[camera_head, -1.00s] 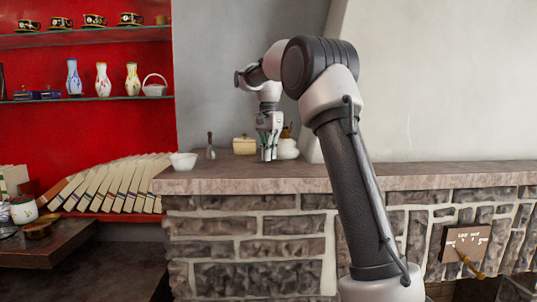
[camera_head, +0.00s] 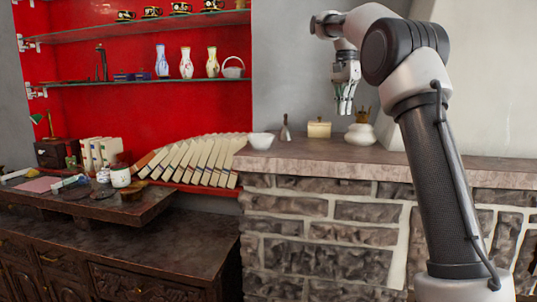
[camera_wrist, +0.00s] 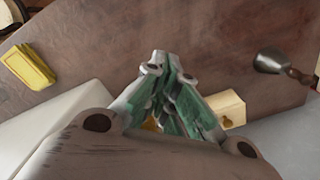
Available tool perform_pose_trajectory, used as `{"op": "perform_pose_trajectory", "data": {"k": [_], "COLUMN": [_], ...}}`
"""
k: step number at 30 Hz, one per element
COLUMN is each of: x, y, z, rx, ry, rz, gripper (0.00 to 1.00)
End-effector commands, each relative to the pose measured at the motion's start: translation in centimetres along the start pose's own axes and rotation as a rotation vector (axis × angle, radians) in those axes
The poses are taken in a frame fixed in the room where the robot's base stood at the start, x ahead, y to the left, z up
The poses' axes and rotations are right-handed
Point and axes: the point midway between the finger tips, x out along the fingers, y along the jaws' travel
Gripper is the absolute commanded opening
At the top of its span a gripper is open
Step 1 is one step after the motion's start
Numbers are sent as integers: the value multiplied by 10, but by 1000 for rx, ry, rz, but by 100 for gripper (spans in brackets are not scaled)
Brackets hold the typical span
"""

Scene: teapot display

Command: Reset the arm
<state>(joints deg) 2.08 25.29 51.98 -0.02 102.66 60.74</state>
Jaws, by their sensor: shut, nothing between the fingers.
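My gripper (camera_head: 345,106) hangs from my raised arm, fingers down, above the stone mantel. It is shut with nothing in it. It also shows in the wrist view (camera_wrist: 165,62), its fingers together over the brown stone top. The mantel top (camera_head: 330,157) lies below the fingers with a clear gap between in the head view.
On the mantel stand a white bowl (camera_head: 261,141), a small bell (camera_head: 285,129), a cream box (camera_head: 319,129) and a white teapot (camera_head: 360,134). Red shelves with vases (camera_head: 186,63) and leaning books (camera_head: 195,160) are at left. A dark wooden cabinet (camera_head: 130,240) stands lower left.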

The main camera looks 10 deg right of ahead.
Motion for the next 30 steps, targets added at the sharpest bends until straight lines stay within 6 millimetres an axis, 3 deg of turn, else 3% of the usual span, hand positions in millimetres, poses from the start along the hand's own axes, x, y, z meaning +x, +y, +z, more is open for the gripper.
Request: {"op": "perform_pose_trajectory", "data": {"k": [5, 11, 17, 21, 25, 30], "x": [-11, -4, 42, 94, 140, 175], "y": [31, 109, 198, 256, 295, 319], "z": [20, 68, 120, 153, 174, 188], "rx": [-110, -381, -662, -847, -979, -1068], "ry": [22, 86, 174, 241, 294, 331], "rz": [-36, -106, -164, -190, -203, -208], "gripper": [0, 0, 0, 0, 0, 0]}}
